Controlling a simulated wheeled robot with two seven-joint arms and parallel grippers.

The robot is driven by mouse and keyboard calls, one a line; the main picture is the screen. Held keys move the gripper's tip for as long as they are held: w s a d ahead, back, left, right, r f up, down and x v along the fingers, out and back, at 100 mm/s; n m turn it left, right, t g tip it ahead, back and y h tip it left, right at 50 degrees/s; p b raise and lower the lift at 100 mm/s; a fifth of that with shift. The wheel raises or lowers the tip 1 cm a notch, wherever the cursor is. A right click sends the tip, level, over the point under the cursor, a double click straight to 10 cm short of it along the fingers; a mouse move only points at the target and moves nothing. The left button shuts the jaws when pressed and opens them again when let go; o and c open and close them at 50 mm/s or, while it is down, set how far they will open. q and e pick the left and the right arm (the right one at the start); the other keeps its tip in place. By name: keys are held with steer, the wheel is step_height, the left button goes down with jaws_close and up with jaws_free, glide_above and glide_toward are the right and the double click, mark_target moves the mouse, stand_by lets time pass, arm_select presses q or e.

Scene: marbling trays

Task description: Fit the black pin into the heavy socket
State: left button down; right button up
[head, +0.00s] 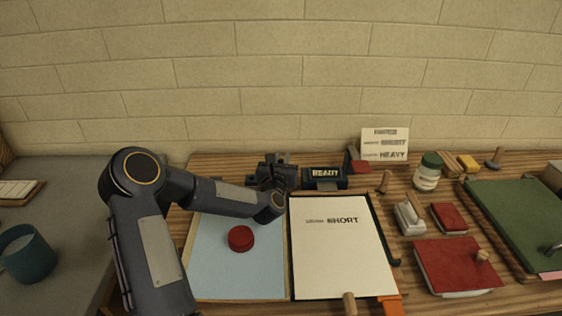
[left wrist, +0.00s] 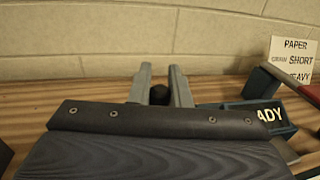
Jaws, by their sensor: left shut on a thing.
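My left gripper (head: 272,165) is at the back of the table, behind the blue tray. In the left wrist view its two grey fingers (left wrist: 160,88) are closed around a small black rounded thing, likely the black pin (left wrist: 160,96); only its end shows. A dark blue block (head: 326,180) with a label that seems to read "READY" stands just right of the gripper, and it also shows in the left wrist view (left wrist: 284,130). I cannot make out a socket marked heavy; my arm hides part of the area. My right gripper is out of view.
A card (head: 385,135) with "SHORT" and "HEAVY" stands against the wall. A light blue tray (head: 225,280) with a red disc (head: 241,238) and a white sheet (head: 335,260) lie in front. A green-lidded jar (head: 428,172) and red books (head: 450,265) are at right.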

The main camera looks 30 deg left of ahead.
arm_select(q)
steer(key=shift+f, duration=0.25)
steer(key=c, duration=1.3)
jaws_free()
steer(key=b+v, duration=0.2)
steer(key=v, duration=0.5)
steer(key=shift+s+d, duration=0.15)
steer(key=shift+s, duration=0.25)
